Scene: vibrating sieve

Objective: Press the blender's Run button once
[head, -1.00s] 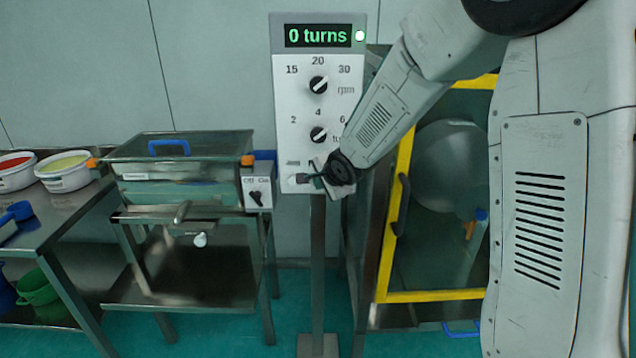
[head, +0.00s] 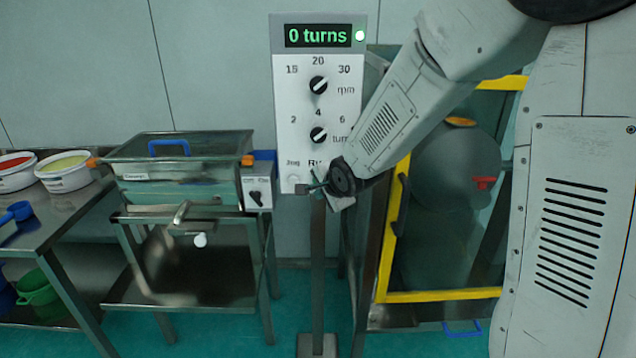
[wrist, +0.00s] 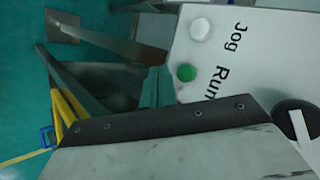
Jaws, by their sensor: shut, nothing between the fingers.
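The blender's control panel (head: 293,120) stands upright, its display (head: 318,36) reading "0 turns" with a lit dot beside it. Two black knobs, rpm (head: 318,85) and turns (head: 318,135), sit above the Jog and Run labels. My gripper (head: 303,188) is shut and empty, in front of the panel's lower edge, and hides the Run button in the head view. In the wrist view the green Run button (wrist: 186,73) shows uncovered beside the white Jog button (wrist: 200,29). The dark gripper body fills the bottom of that view; contact with the panel is not visible.
A blender drum (head: 450,165) sits behind a yellow-framed door (head: 382,250) at right, close to my arm. A sieve machine (head: 180,165) stands left of the panel. Tubs (head: 65,172) and a blue scoop (head: 18,212) are on a table at far left.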

